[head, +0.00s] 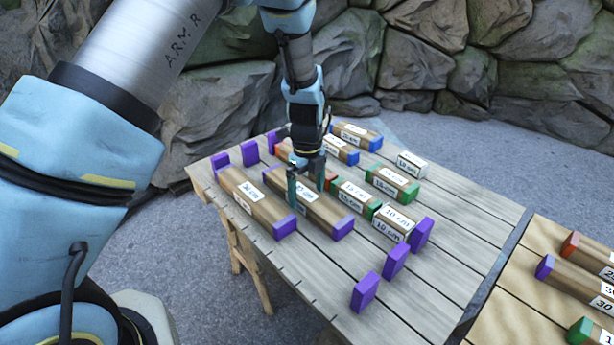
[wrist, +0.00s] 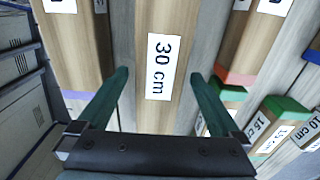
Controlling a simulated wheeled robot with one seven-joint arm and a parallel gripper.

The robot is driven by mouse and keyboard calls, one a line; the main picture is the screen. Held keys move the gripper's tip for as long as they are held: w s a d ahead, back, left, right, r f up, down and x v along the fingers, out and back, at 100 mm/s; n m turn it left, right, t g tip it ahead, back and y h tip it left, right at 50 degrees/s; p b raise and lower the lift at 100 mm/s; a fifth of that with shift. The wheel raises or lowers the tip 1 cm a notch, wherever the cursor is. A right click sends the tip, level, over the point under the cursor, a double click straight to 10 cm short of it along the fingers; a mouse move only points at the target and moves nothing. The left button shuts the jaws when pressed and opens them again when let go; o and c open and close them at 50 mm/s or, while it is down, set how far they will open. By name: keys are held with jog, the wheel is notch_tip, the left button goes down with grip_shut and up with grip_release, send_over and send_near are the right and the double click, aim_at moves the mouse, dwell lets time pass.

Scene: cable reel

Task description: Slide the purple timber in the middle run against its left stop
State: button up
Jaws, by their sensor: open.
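The middle-run purple timber (head: 325,215) is a brown beam with purple ends and a 30 cm label. It lies lengthwise on the plank table. Its left end is a short gap from the purple middle left stop (head: 249,152). My gripper (head: 306,188) is open over this timber, with one finger on each side of it. In the wrist view the labelled timber (wrist: 162,108) runs between my open fingers (wrist: 158,82), with space visible beside it. Whether a finger touches it I cannot tell. My gripper hides part of its far side.
Another purple-ended timber (head: 240,192) lies parallel in front. Green-ended timbers (head: 352,200) lie close on the far side, and a blue-ended timber (head: 357,135) farther back. Purple right stops (head: 397,261) stand at the table's right side. A second table (head: 545,310) holds more timbers.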

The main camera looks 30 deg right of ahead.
jog(key=shift+f, duration=0.8)
grip_shut()
dwell(0.4)
